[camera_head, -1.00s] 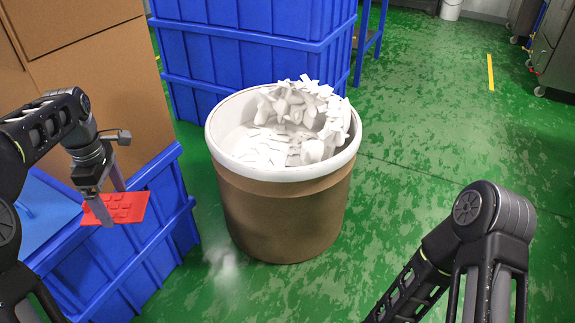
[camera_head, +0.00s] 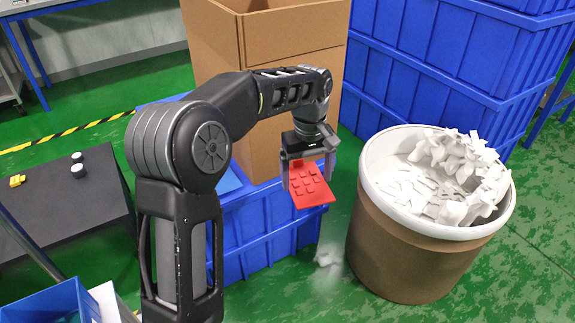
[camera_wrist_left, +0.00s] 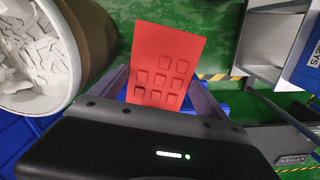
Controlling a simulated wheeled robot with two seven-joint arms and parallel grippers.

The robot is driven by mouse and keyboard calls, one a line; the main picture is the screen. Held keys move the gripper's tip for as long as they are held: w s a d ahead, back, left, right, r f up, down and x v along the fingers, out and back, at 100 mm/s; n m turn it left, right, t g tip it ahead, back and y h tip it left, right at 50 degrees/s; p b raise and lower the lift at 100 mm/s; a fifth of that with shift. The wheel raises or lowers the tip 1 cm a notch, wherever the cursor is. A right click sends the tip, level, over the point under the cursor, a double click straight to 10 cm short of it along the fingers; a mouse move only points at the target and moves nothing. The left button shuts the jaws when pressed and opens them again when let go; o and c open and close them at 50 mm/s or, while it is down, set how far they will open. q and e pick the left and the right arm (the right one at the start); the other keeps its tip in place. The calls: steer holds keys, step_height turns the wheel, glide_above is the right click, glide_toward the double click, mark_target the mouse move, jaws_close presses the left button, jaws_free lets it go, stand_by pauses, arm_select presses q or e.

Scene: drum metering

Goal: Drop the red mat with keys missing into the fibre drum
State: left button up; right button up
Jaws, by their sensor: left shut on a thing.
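The red mat (camera_head: 311,187) with raised square keys hangs tilted from my left gripper (camera_head: 303,178). In the left wrist view the mat (camera_wrist_left: 165,62) shows rows of keys, with a gap in the row farthest from the gripper. My left gripper (camera_wrist_left: 160,100) is shut on its near edge. The fibre drum (camera_head: 405,235), brown with a white rim, stands to the right of the gripper, apart from the mat. Its open mouth holds white scraps. The drum also shows in the left wrist view (camera_wrist_left: 75,45). My right gripper is out of view.
Blue crates (camera_head: 262,228) stand below and behind the mat, with a large cardboard box (camera_head: 285,45) behind. Tall stacked blue crates (camera_head: 430,60) stand behind the drum. A dark table (camera_head: 60,205) with small items is at the left.

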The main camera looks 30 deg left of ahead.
arm_select(q)
steer(key=d+r+m+p, duration=0.9)
steer(key=d+r, duration=0.1)
steer(key=r, duration=0.1)
steer(key=shift+s+m+p, duration=0.3)
steer(key=shift+m+p, duration=0.05)
steer(key=shift+m, duration=0.05)
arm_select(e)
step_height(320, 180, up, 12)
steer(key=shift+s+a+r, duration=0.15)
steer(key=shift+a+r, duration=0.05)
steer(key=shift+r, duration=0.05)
arm_select(q)
steer(key=shift+d, duration=0.1)
